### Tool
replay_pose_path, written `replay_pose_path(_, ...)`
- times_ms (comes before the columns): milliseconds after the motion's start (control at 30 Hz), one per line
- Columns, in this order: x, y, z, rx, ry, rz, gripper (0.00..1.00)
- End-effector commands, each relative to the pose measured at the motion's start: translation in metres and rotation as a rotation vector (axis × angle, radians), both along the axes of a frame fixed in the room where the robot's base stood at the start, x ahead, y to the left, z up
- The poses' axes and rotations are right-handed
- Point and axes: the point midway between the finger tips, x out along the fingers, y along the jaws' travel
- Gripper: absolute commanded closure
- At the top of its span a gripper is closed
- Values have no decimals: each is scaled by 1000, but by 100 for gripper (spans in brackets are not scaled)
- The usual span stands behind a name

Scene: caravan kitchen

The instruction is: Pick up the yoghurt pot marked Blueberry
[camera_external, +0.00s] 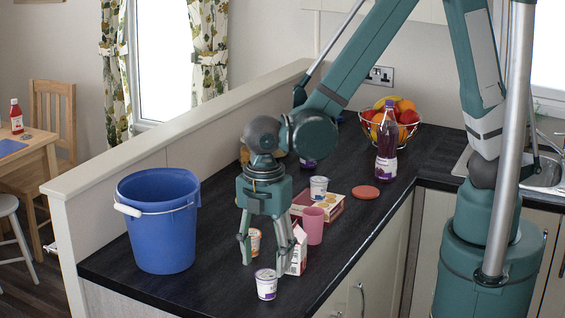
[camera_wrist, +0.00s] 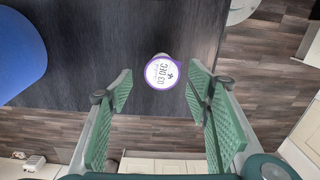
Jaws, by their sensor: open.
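A white and purple yoghurt pot (camera_external: 266,284) stands upright near the counter's front edge; its flavour word is too small to read. What appears to be the same pot (camera_wrist: 161,71) shows in the wrist view, its purple-rimmed lid reading "03 DEC". My gripper (camera_external: 263,266) is open and points down at this pot. In the wrist view, the pot lies just beyond the gap between my fingertips (camera_wrist: 158,92), with nothing held. An orange-marked pot (camera_external: 255,241) stands behind my fingers. Another white and purple pot (camera_external: 319,187) sits on a box, and a further purple one (camera_external: 308,162) is partly hidden.
A milk carton (camera_external: 297,252) stands close beside my right finger, with a pink cup (camera_external: 313,226) behind it. A blue bucket (camera_external: 162,222) stands at the left. A dark bottle (camera_external: 386,145) and fruit basket (camera_external: 392,122) are farther back. The counter between bucket and gripper is clear.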

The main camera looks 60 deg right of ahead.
Motion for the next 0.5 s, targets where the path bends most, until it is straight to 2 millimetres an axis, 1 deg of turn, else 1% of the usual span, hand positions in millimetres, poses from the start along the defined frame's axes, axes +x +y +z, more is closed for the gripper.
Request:
replay_pose_path(267, -1, 0, -10, 0, 0, 0, 51)
replay_pose_path(500, -4, 1, -31, 0, 0, 0, 51)
